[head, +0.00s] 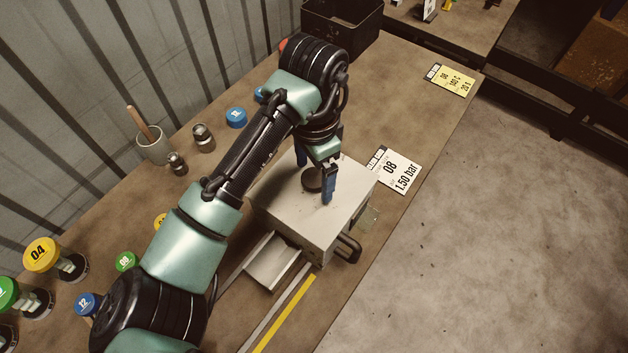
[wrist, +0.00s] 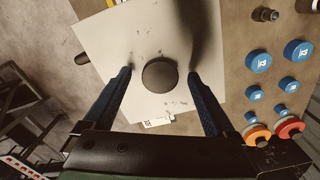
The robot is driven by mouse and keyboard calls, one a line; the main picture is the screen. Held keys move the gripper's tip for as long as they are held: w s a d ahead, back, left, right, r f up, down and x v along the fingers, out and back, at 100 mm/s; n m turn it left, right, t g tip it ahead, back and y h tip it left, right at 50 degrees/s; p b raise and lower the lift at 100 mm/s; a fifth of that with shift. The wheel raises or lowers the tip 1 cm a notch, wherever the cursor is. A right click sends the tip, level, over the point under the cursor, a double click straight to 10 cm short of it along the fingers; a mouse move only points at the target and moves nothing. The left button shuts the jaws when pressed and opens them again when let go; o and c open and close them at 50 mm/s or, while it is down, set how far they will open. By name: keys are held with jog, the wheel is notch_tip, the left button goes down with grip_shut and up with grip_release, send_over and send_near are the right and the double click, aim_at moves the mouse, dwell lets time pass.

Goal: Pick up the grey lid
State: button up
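The grey lid (head: 300,217) is the flat pale top of a boxy machine on the bench. A dark round knob (head: 312,179) stands on the middle of it. In the wrist view the lid (wrist: 118,42) looks like a tilted pale square, with the knob (wrist: 160,74) near the picture's middle. My gripper (head: 315,178) is open above the lid, its blue fingers on either side of the knob. In the wrist view, gaps show between the knob and both fingers. I cannot tell how high the fingertips are above the lid.
A small open drawer or tray (head: 272,262) sticks out at the machine's front, and a dark handle (head: 348,249) at its right. A white card (head: 396,170) lies to the right. Blue-capped pieces (head: 236,117), metal fittings (head: 203,137) and a cup (head: 153,148) stand behind. A black bin (head: 343,27) is at the back.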

jog(key=shift+r, duration=0.1)
grip_shut()
